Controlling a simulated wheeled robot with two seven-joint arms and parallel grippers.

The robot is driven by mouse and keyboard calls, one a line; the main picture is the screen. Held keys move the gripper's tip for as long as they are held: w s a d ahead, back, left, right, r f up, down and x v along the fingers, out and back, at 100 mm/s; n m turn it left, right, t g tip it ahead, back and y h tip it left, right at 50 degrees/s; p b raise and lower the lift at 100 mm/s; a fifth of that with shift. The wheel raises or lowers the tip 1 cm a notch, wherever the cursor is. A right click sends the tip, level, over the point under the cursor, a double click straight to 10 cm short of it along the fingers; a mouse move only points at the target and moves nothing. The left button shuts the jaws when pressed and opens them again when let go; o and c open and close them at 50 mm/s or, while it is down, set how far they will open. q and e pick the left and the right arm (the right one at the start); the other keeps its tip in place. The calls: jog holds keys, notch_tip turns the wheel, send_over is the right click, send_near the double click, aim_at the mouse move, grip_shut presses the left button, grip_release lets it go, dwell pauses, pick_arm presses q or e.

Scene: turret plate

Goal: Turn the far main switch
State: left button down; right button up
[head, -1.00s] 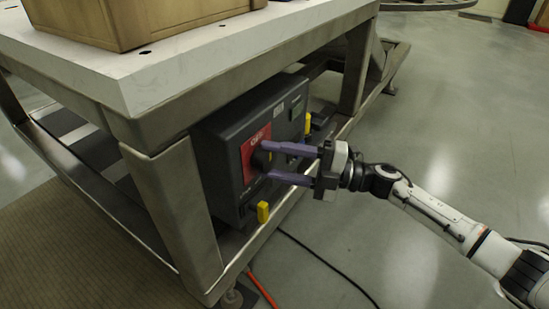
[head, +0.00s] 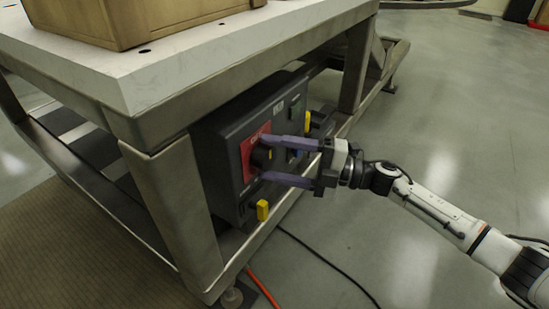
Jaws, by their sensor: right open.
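A dark grey control box (head: 228,158) is mounted under the table, on the frame's side. Its face has a red panel (head: 249,148) with a dark rotary switch knob (head: 259,158). A small yellow mark shows at the knob. My right gripper (head: 267,158) comes in from the right with its purple fingers open, one above and one below the knob. I cannot tell whether the fingers touch it. The fingers hide part of the box face. My left gripper is not in view.
The metal table (head: 120,85) carries a brown box (head: 130,18) above the switch. Yellow parts (head: 263,210) stick out near the control box. A black cable (head: 325,262) and an orange cable (head: 262,287) lie on the floor. The floor at right is clear.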

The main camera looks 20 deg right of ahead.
jog(key=v, duration=0.5)
jog(key=shift+d+p, duration=0.15)
jog(key=shift+p, duration=0.25)
send_near(272, 158)
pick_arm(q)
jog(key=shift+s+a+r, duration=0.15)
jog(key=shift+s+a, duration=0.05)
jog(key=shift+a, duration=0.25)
pick_arm(e)
jog(key=shift+s+d+f, duration=0.1)
jog(key=shift+s+d, duration=0.1)
jog(key=shift+d, duration=0.2)
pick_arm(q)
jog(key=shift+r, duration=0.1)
